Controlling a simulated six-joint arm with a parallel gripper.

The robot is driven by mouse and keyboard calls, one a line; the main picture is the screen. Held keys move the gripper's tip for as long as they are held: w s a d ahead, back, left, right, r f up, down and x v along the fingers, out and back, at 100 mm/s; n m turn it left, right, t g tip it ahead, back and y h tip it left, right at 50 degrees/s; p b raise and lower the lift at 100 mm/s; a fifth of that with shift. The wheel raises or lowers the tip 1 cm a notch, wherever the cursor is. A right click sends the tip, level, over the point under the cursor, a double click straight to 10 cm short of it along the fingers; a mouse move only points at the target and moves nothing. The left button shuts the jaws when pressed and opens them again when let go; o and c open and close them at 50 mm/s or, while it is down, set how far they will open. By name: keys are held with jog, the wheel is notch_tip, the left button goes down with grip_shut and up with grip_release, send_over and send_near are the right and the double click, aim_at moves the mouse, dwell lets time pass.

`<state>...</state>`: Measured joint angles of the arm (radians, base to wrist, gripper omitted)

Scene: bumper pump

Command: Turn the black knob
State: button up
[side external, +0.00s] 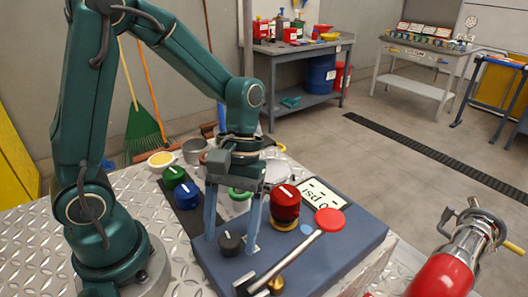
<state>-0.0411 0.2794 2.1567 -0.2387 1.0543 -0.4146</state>
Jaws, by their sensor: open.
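The black knob (230,244) has a white mark on its top and sits on the near left part of the blue-grey panel (340,262). My gripper (238,232) points down over the panel. It is open and empty, with one finger on each side of a gap. In the picture its left fingertip is just left of the knob and its right finger is to the right of it. I cannot tell from this one view how high the fingertips are or whether they touch anything.
A red knob (285,203), a red disc (330,220) and a metal lever (285,262) share the panel. Green (174,177) and blue (187,195) knobs stand left, a green ring (240,194) behind. A red cylinder (440,280) is at right. Bare tread plate (175,260) lies left.

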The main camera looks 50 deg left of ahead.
jog(key=shift+c, duration=0.3)
grip_shut()
jog(key=shift+m, duration=0.4)
jog(key=m+y, duration=0.1)
jog(key=m, duration=0.1)
jog(key=shift+d+m+g, duration=0.15)
jog(key=shift+m+g, duration=0.15)
jog(key=shift+m, duration=0.1)
jog(key=m+y, duration=0.2)
jog(key=m, duration=0.2)
jog(key=shift+d+m, duration=0.1)
jog(key=shift+m, duration=0.2)
jog(key=m, duration=0.2)
jog(key=m+y, duration=0.1)
jog(key=m, duration=0.1)
jog(key=shift+d+y, duration=0.1)
jog(key=shift+y, duration=0.2)
jog(key=shift+m+t+y, duration=0.5)
jog(key=shift+m, duration=1.3)
jog(key=shift+d, duration=0.1)
